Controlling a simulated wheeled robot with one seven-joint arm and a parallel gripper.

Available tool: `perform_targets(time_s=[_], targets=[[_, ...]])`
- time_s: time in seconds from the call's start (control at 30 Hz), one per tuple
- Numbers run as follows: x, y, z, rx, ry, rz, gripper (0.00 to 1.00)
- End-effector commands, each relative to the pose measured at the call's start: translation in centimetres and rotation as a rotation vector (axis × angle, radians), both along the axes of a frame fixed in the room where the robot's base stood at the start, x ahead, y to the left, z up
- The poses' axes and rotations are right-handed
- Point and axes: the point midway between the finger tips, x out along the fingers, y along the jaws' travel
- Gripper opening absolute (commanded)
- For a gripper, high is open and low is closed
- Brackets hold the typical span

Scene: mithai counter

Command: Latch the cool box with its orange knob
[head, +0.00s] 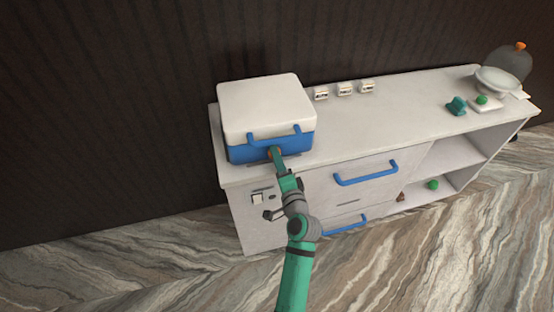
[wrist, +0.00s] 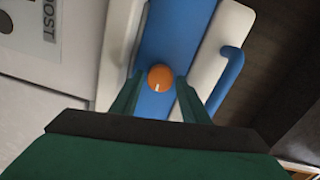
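The cool box (head: 266,105) has a white lid, a blue body and a blue handle, and stands at the left end of the counter. Its lid looks down. In the wrist view its blue front (wrist: 180,35) carries the round orange knob (wrist: 160,76), which has a short white mark. My gripper (wrist: 156,92) reaches the front of the box, with its two green fingers apart on either side of the knob. I cannot tell whether they touch it. In the head view my gripper (head: 276,153) mostly hides the knob.
The white counter (head: 400,115) has blue drawer handles (head: 365,173) below the top and open shelves at right. A teal object (head: 456,105) and a scale (head: 488,103) with a pan are at the far right. The middle of the top is clear.

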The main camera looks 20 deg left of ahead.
Motion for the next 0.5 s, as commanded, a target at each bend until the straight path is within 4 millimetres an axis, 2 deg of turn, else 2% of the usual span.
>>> perform_targets(time_s=[0.37,0.5], targets=[[-0.2,-0.1,0.0,-0.001,0.000,0.001,0.52],[-1.2,-0.9,-0.1,-0.002,0.001,0.000,0.52]])
